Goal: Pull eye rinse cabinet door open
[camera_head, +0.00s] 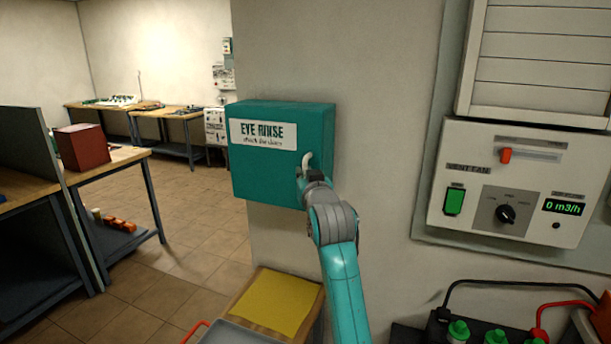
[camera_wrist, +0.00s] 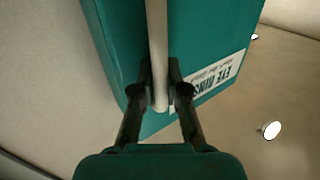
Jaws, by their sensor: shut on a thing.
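The eye rinse cabinet (camera_head: 262,174) is a teal box on the wall, with a white "EYE RINSE" label (camera_head: 263,134) on its front. Its door looks closed in the head view. A pale bar handle (camera_head: 307,160) stands at the right side of the door. My gripper (camera_head: 311,175) is at the handle. In the wrist view, the two dark fingers of my gripper (camera_wrist: 160,95) are shut on the pale handle (camera_wrist: 157,40), near its end. The teal cabinet (camera_wrist: 120,50) fills the background there, with the label upside down. My arm hides the cabinet's lower right corner.
A wall panel (camera_head: 512,185) with a fan switch, dial and readout is at the right. Below the cabinet is a small table with a yellow sheet (camera_head: 274,300). Green-capped batteries (camera_head: 458,332) are at the bottom right. A workbench with a red box (camera_head: 82,147) stands left; open floor lies between.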

